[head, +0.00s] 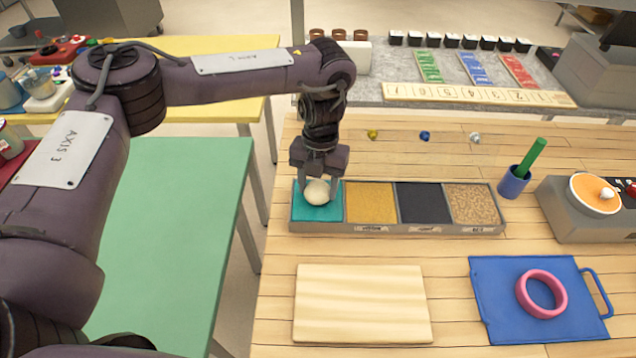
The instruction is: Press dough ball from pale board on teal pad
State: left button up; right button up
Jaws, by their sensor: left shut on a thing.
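My left gripper (318,188) points straight down and is shut on a pale dough ball (317,192). The ball is over the teal pad (316,213), in the leftmost compartment of a grey divided tray (330,228). The ball looks low, at or just above the pad; I cannot tell whether it touches. The pale board (362,303) lies bare on the wooden table in front of the tray. My right gripper is out of view.
The tray's other compartments hold yellow (370,203), black (423,203) and tan speckled (473,203) fill. A blue board (495,320) with a pink ring (541,293) lies to the right. A blue cup (513,182) holds a green stick. A scale-like device (595,194) stands far right.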

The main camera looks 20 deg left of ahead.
pick_arm(q)
jog(key=shift+f, duration=0.35)
dwell(0.6)
jog(key=shift+s+f, duration=0.1)
jog(key=shift+f, duration=0.1)
dwell(0.7)
notch_tip(320, 180, up, 8)
jog(key=p, duration=0.8)
jog(key=shift+r, duration=0.15)
dwell(0.6)
